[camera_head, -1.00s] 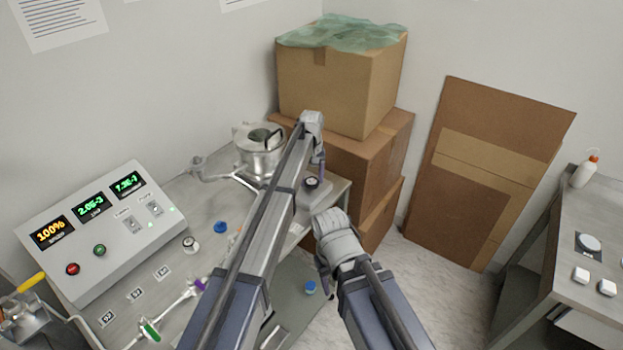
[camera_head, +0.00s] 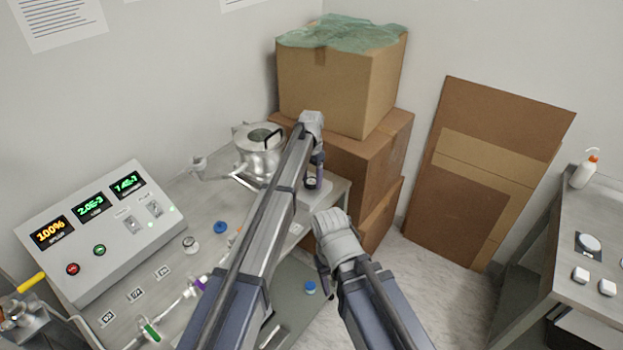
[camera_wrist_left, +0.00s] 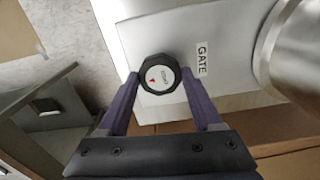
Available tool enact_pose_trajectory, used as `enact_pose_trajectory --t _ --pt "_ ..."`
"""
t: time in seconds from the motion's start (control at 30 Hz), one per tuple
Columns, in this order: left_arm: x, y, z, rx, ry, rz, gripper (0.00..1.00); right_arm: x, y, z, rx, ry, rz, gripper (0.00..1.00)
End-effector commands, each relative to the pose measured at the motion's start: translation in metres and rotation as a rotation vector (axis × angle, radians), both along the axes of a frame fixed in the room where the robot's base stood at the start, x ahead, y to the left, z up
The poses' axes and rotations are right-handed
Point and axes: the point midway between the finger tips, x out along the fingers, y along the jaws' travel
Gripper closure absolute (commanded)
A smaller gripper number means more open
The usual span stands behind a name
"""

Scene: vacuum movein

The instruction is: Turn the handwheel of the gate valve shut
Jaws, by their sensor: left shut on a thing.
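The gate valve's handwheel is a small black knob with a white cap and a red arrow, seen in the left wrist view (camera_wrist_left: 158,76) and in the head view (camera_head: 312,183). It sits on a pale block beside a label reading GATE (camera_wrist_left: 202,60). My left gripper (camera_wrist_left: 160,80) has its purple fingers on opposite sides of the handwheel and is shut on it. In the head view my left gripper (camera_head: 314,176) reaches down and partly covers the handwheel. My right gripper (camera_head: 322,272) hangs beyond the bench's front edge, and its fingers are mostly hidden by its wrist.
A steel chamber (camera_head: 260,148) stands beside the valve. A control box (camera_head: 97,232) with lit displays is at the left. Stacked cardboard boxes (camera_head: 335,90) rise behind the bench. A second table (camera_head: 590,220) stands at the right. Floor shows between.

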Motion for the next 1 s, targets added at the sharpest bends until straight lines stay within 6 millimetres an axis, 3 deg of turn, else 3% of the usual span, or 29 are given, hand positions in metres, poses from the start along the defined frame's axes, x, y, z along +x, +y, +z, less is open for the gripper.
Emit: enact_pose_trajectory --t 1.0 --pt "-0.0003 -0.0002 0.0 0.0 0.0 -0.964 0.89 0.0 0.0 0.0 0.0 0.0 0.0 0.5"
